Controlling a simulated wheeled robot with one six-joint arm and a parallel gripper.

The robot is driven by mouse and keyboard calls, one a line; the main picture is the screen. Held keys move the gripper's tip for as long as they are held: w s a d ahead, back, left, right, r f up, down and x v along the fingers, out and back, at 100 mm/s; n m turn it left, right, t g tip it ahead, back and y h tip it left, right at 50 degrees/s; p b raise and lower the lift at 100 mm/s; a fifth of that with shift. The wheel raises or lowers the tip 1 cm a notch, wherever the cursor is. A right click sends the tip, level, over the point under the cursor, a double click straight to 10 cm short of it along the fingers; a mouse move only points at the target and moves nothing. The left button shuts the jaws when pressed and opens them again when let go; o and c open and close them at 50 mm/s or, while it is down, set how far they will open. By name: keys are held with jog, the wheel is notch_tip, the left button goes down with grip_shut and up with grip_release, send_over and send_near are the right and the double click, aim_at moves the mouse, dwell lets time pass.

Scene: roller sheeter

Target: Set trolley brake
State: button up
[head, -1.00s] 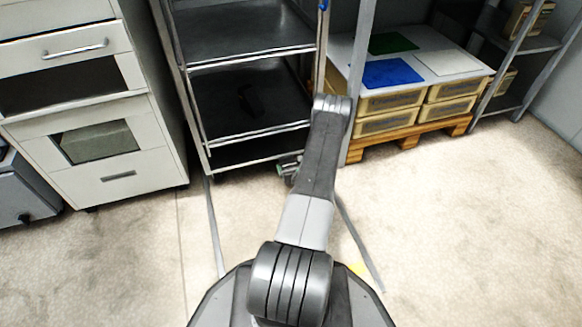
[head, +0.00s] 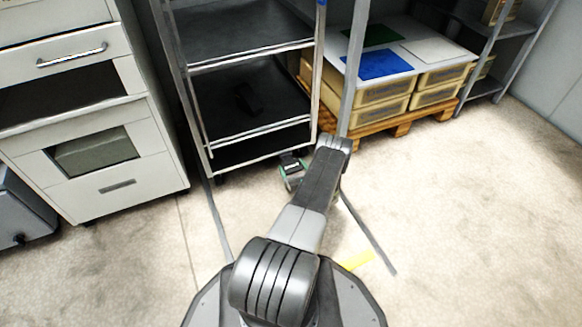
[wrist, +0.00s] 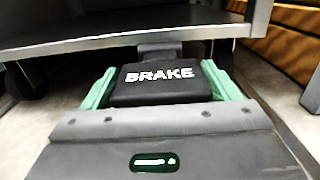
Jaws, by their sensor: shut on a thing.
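The trolley (head: 262,127) is a metal shelf rack on casters, left of centre in the head view. Its lowest shelf edge (wrist: 120,42) crosses the top of the wrist view. The black brake pedal (wrist: 158,84), marked BRAKE in white, sits below that edge. My gripper (wrist: 160,88) has a green-padded finger on each side of the pedal and is shut on it. In the head view my gripper (head: 291,172) is low at the trolley's front right foot, partly hidden by my arm. The pedal cannot be made out there.
A white drawer cabinet (head: 95,110) stands left of the trolley. A wooden pallet (head: 400,122) with yellowish crates (head: 385,102) stands to the right. Casters (wrist: 25,80) show under the trolley. Open floor (head: 470,220) lies at the front right, with a yellow floor mark (head: 356,260).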

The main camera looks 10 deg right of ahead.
jog(key=shift+f+t, duration=0.25)
jog(key=shift+t, duration=0.05)
jog(key=o, duration=1.3)
jog(key=p+v, duration=0.1)
jog(key=v, duration=1.3)
jog(key=shift+d+f, duration=0.1)
jog(key=shift+w, duration=0.1)
